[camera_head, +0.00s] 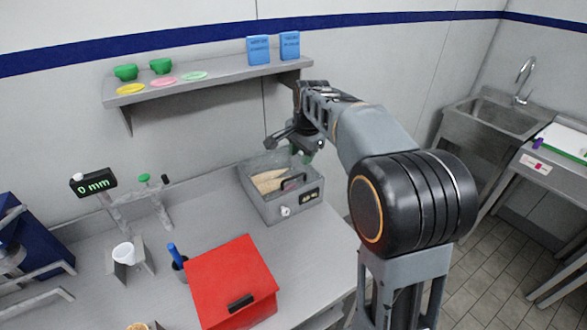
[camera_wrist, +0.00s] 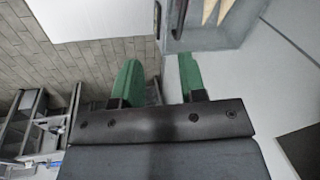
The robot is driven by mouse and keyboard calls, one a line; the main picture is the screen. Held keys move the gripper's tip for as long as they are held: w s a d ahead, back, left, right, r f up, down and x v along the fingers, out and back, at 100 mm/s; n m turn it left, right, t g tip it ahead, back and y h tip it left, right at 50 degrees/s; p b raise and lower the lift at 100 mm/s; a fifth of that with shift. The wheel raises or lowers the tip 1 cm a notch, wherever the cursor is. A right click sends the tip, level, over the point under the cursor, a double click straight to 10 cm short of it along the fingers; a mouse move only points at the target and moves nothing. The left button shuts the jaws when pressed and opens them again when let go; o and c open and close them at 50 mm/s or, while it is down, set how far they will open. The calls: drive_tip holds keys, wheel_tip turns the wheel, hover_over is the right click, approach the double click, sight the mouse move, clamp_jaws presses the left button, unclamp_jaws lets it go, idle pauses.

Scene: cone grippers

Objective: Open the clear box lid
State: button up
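The clear box (camera_head: 272,205) is a grey bin on the counter below the shelf. Pale cone-like pieces lie inside, and a black handle (camera_head: 293,181) shows near its front right. The see-through lid is hard to make out, so I cannot tell its exact position. My gripper (camera_head: 303,150) is above the back right of the box. In the wrist view its green fingertips (camera_wrist: 160,78) are apart with nothing between them. The box (camera_wrist: 228,32) is ahead of the fingers at upper right there, with a dark handle-like bar at its left.
A red-lidded box (camera_head: 228,275) stands in front on the counter, near a blue-handled tool in a cup (camera_head: 178,258). A shelf (camera_head: 215,78) with bowls and blue boxes hangs behind. A small stand with a white cup (camera_head: 124,252) is at left.

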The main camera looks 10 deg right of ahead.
sight(293, 177)
drive_tip(key=w+m, duration=0.3)
drive_tip(key=w, duration=0.2)
drive_tip(key=p+x, duration=0.2)
drive_tip(key=x, duration=1.1)
drive_tip(key=shift+s+f+p, duration=0.1)
drive_tip(key=shift+f+p, duration=0.2)
drive_tip(key=shift+f, duration=0.15)
drive_tip(key=shift+c, duration=0.4)
clamp_jaws()
drive_tip(key=shift+r, duration=0.1)
